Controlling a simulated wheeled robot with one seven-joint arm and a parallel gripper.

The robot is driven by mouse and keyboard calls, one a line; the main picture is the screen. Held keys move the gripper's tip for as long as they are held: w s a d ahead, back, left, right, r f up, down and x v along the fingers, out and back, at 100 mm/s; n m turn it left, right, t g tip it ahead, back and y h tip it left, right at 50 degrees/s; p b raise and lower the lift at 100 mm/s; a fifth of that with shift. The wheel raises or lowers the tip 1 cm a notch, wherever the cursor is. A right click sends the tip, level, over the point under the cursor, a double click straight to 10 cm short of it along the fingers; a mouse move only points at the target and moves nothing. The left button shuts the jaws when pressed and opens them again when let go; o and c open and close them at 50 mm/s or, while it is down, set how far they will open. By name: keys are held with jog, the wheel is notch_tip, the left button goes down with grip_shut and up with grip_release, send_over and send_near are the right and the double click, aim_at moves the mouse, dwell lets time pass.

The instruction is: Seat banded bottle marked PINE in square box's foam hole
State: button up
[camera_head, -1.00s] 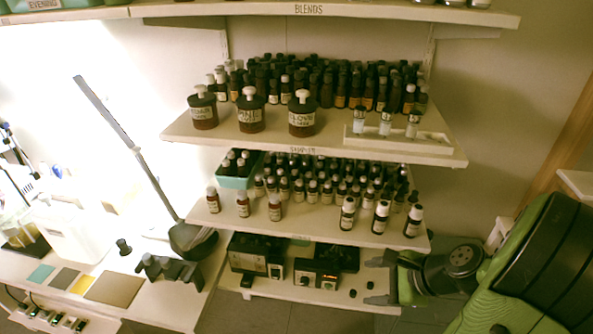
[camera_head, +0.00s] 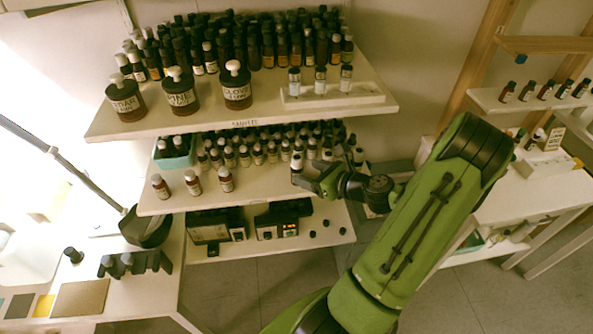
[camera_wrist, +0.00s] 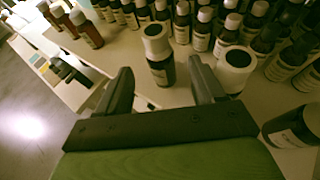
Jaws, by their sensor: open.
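My gripper (camera_head: 308,180) reaches to the front right of the middle shelf. Its fingers are open in the wrist view (camera_wrist: 160,78). A dark bottle with a white ring-like cap (camera_wrist: 159,58) stands upright between and slightly beyond the fingertips; no grip on it shows. A large white-knobbed jar (camera_head: 181,98) on the upper shelf seems labelled PINE. No foam hole is clearly visible.
Rows of dark bottles (camera_wrist: 200,30) crowd the shelf behind. Several brown bottles (camera_head: 193,183) stand along its front left. A teal box (camera_head: 175,157) holds dark bottles. The upper shelf (camera_head: 240,118) overhangs. A table with a white box (camera_head: 545,165) is at right.

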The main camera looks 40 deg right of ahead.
aim_at(302, 170)
jog(key=x, duration=0.4)
jog(key=shift+w, duration=0.15)
jog(key=shift+c, duration=1)
jog(key=c, duration=1)
jog(key=shift+o, duration=0.2)
jog(key=shift+r, duration=0.1)
